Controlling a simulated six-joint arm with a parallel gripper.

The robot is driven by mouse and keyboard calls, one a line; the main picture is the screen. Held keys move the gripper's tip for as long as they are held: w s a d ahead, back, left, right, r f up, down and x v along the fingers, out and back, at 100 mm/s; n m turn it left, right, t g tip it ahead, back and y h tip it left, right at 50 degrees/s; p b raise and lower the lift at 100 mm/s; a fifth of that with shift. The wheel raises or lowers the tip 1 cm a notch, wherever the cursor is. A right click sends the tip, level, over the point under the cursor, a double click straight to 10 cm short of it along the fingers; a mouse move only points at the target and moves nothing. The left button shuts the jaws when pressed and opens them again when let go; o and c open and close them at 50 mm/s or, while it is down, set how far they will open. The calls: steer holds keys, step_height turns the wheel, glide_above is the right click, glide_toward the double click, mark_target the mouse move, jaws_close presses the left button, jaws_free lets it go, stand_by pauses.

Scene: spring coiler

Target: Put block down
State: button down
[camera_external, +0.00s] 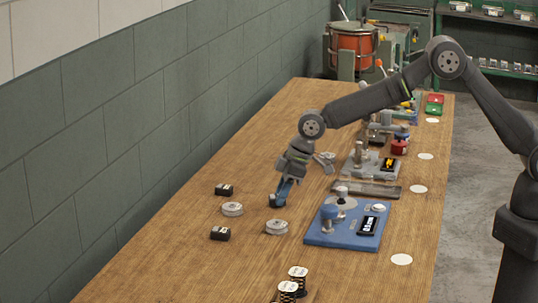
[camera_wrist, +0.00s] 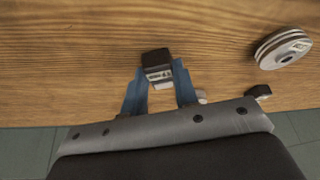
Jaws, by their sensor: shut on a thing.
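My gripper (camera_wrist: 158,66) has two blue fingers, shut on a small black block (camera_wrist: 157,56) with a pale label face, held between the fingertips. In the external view my gripper (camera_external: 282,195) is low over the wooden table, left of the blue machine plate. The held block is hard to make out there, and I cannot tell whether it touches the table. Two other black blocks with pale labels lie at the left of the table, one farther back (camera_external: 224,189) and one nearer (camera_external: 220,233).
Two pale discs lie near the blocks, one left (camera_external: 232,209) and one just in front of my gripper (camera_external: 277,227). The blue machine plate (camera_external: 312,233) with a display is at the right. Dark spools (camera_external: 298,276) stand at the front. Bare wood (camera_external: 175,255) lies at the front left.

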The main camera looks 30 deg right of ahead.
steer(key=shift+f, duration=0.1)
steer(key=c, duration=1.1)
jaws_free()
steer(key=v, duration=1.2)
steer(key=shift+d, duration=0.1)
